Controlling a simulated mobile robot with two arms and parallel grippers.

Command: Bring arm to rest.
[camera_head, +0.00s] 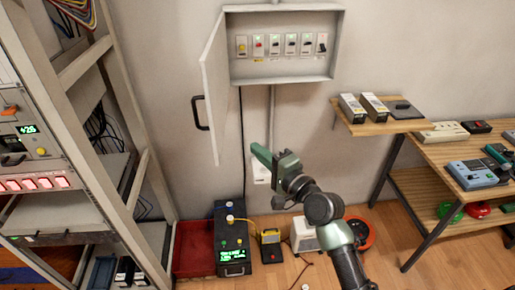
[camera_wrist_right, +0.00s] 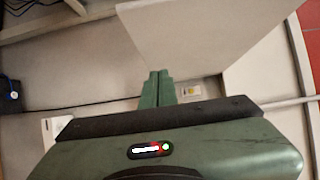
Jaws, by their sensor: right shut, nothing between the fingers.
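My right gripper (camera_head: 256,150) is in the middle of the head view, its arm coming up from the lower right. Its green fingers point up and left, in front of the wall below the open wall cabinet (camera_head: 283,76). In the right wrist view the two fingers (camera_wrist_right: 157,85) lie together with nothing between them. A pale flat panel (camera_wrist_right: 200,40), which looks like the cabinet door, shows just beyond the fingertips; whether they touch it I cannot tell. My left gripper is in neither view.
The cabinet door (camera_head: 217,85) hangs open to the left, with a black handle. A rack (camera_head: 128,140) stands at the left. A wooden shelf (camera_head: 390,124) and a bench (camera_head: 445,150) with devices are at the right. A black unit (camera_head: 231,250) and other equipment stand on the floor.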

